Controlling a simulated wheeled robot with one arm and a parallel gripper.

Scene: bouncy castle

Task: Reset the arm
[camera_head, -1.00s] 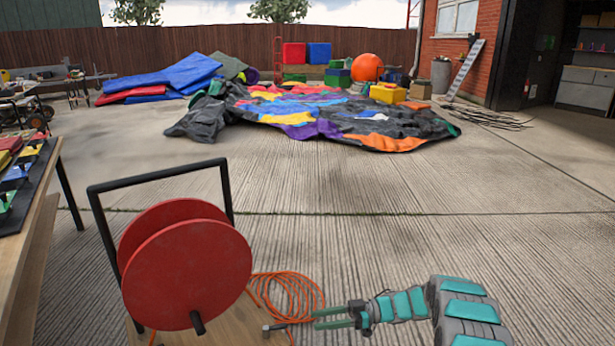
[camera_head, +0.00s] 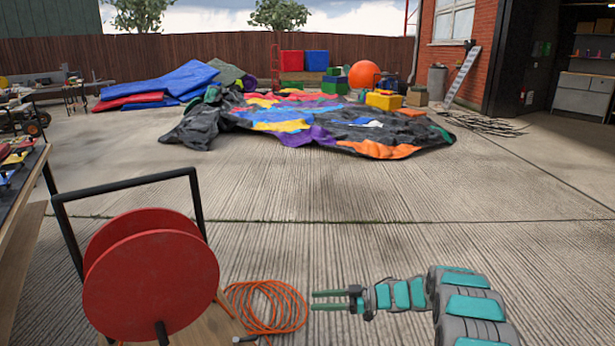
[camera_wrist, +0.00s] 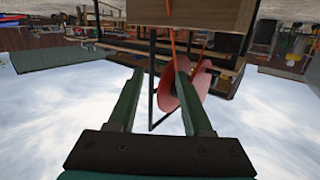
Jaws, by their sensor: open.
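My gripper (camera_head: 314,300) is at the bottom right of the head view, with its green fingers pointing left. The fingers are apart and nothing is between them. The wrist view, which is upside down, also shows the open fingers (camera_wrist: 160,76). A red cable reel (camera_head: 150,272) with a black frame stands left of my gripper. Coiled orange cable (camera_head: 268,307) lies between the reel and my fingertips in the picture. The reel also shows beyond the fingers in the wrist view (camera_wrist: 183,90). I cannot tell the distance from fingertips to coil.
A wooden bench (camera_head: 30,240) with tools on it runs along the left edge. A deflated multicoloured bouncy castle (camera_head: 300,140) lies farther back, with folded blue mats (camera_head: 175,82) to its left. The concrete between my arm and the castle is clear.

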